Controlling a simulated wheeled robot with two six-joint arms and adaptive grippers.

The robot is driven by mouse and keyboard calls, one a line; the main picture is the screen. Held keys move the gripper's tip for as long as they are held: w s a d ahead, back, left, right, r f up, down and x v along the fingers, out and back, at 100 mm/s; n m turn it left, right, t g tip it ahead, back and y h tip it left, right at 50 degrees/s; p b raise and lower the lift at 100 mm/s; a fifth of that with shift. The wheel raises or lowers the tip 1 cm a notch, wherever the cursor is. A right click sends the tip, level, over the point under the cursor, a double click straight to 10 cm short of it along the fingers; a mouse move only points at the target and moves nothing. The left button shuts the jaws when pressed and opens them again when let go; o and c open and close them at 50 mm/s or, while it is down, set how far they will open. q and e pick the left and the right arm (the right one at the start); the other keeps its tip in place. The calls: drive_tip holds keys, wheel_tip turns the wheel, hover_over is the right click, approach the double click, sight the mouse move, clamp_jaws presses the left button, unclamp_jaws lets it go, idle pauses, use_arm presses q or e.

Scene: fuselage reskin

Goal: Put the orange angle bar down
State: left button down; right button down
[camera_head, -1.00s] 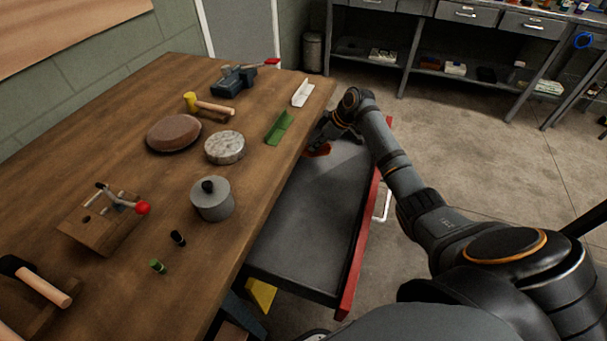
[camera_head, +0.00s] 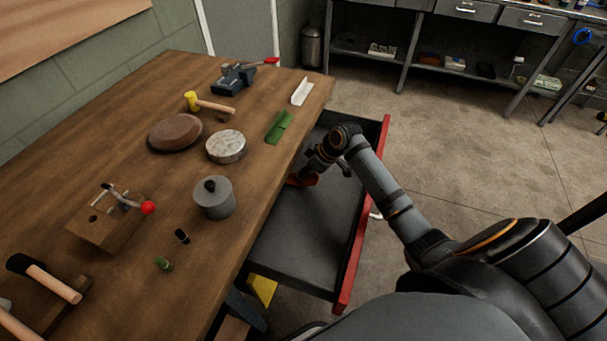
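The orange angle bar (camera_head: 302,181) shows in the head view at the left side of the open drawer (camera_head: 300,228), close to the table edge. My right gripper (camera_head: 312,170) reaches down into the drawer at the bar and appears shut on it. The gripper and wrist hide part of the bar. I cannot tell whether the bar touches the drawer floor. My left gripper is not in view.
The drawer's red front (camera_head: 358,250) bounds it on the right; its near floor is bare. On the wooden table (camera_head: 150,290) lie a green angle bar (camera_head: 279,127), a white angle bar (camera_head: 301,92), a grey pot (camera_head: 214,198) and a stone disc (camera_head: 226,146).

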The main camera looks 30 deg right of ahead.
drive_tip(key=shift+f, duration=0.4)
drive_tip(key=shift+f, duration=0.1)
drive_tip(key=c, duration=2)
unclamp_jaws()
drive_tip(key=o, duration=0.5)
drive_tip(key=p+v, duration=0.1)
drive_tip(key=v, duration=1.1)
